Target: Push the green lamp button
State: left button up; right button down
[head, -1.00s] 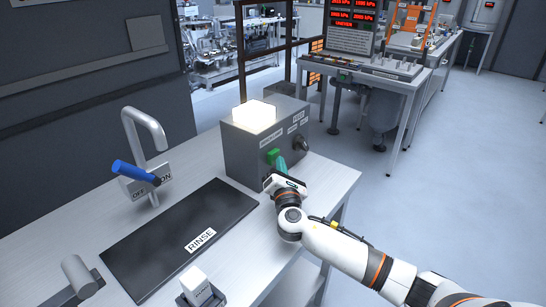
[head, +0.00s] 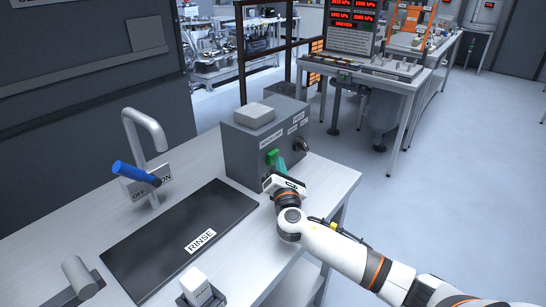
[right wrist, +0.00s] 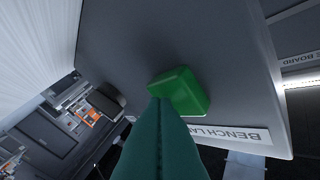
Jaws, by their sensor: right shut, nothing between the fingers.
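The green lamp button (head: 272,156) sits on the front face of a grey box (head: 242,150). In the right wrist view the button (right wrist: 183,91) is a bright green block above a label that begins "BENCH LA". My right gripper (head: 281,166) is shut and empty, with its teal fingertips at the button. In the right wrist view the fingertips (right wrist: 160,104) overlap the button's lower left edge and appear to touch it. The lamp block (head: 254,115) on top of the box is unlit. My left gripper is not in view.
A dark knob (head: 297,145) is on the box's right part. A black RINSE mat (head: 170,235) lies on the steel bench (head: 320,180). A tap (head: 145,130) and a blue-handled lever (head: 135,172) stand at the left. A small white block (head: 195,284) is at the front.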

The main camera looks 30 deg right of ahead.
jog(key=shift+s+d, duration=0.3)
jog(key=shift+s, duration=0.35)
jog(key=shift+s+d+p, duration=0.25)
jog(key=shift+s+d, duration=0.05)
jog(key=shift+s, duration=0.4)
jog(key=shift+s+d+p, duration=0.2)
jog(key=shift+s+d, duration=0.05)
jog(key=shift+s, duration=0.5)
jog(key=shift+s+d+p, duration=0.25)
jog(key=shift+s+d, duration=0.05)
jog(key=shift+s, duration=0.4)
jog(key=shift+f, duration=0.1)
